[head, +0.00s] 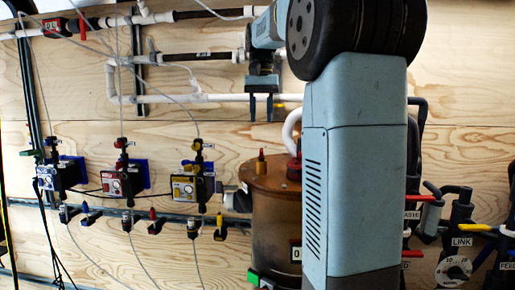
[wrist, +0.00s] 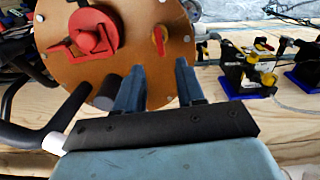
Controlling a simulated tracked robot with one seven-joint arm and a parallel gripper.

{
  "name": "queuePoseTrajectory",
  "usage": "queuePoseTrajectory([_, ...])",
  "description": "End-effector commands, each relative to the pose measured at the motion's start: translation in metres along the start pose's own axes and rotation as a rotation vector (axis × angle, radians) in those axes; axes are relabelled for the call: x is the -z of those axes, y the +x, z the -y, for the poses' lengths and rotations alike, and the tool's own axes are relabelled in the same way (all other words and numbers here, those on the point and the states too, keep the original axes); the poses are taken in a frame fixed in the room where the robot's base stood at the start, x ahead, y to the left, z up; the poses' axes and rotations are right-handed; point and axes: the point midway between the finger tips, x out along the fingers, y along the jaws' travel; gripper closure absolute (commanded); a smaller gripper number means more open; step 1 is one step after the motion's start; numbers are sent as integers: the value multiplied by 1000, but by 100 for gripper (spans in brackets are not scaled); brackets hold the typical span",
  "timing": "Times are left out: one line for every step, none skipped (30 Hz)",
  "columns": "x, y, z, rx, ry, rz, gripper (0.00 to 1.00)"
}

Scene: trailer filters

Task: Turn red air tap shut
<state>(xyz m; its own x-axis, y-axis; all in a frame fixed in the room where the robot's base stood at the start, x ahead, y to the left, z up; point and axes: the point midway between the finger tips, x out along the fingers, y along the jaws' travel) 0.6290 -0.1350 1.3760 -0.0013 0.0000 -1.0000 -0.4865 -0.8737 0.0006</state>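My gripper (head: 262,107) hangs with its fingers pointing down, above the brown drum (head: 275,215). In the wrist view my gripper (wrist: 158,88) is open, with nothing between its fingers. A small red tap handle (wrist: 160,40) on a yellowish base stands on the drum's lid, ahead of the gap between the fingers and apart from them. It shows in the head view as an upright red-orange piece (head: 261,166). Other red handles show in the head view: one on the upper left pipe (head: 83,29) and one on the lower rail (head: 152,214). No label tells which is the air tap.
A large red fitting (wrist: 92,36) sits on the lid beside the small tap. White pipes (head: 200,98) run along the wooden wall behind my gripper. Several dosing pumps (head: 190,187) with thin hoses stand to the left. Black pipes and valves (head: 460,225) crowd the right.

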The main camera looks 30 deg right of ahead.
Motion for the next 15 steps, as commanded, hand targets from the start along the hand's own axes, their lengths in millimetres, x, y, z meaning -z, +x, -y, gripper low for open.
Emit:
queuePoseTrajectory([-1, 10, 0, 0, 0, 2, 62])
queuePoseTrajectory([-1, 15, 0, -1, -1, 2, 62])
queuePoseTrajectory([-1, 22, 0, 0, -1, 2, 62])
queuePoseTrajectory([-1, 27, 0, -1, -1, 3, 62])
queuePoseTrajectory([-1, 33, 0, -1, -1, 2, 62])
queuePoseTrajectory([-1, 40, 0, -1, -1, 2, 62])
queuePoseTrajectory([-1, 45, 0, -1, -1, 2, 62])
queuePoseTrajectory([-1, 50, 0, -1, -1, 2, 62])
queuePoseTrajectory([-1, 57, 0, -1, -1, 3, 62])
queuePoseTrajectory([0, 62, 0, -1, -1, 1, 62])
queuePoseTrajectory([-1, 67, 0, -1, -1, 2, 62])
queuePoseTrajectory([-1, 73, 0, -1, -1, 1, 62])
queuePoseTrajectory([-1, 77, 0, -1, -2, 1, 62])
queuePoseTrajectory([-1, 81, 0, -1, -2, 2, 62])
queuePoseTrajectory([0, 85, 0, -1, -2, 1, 62])
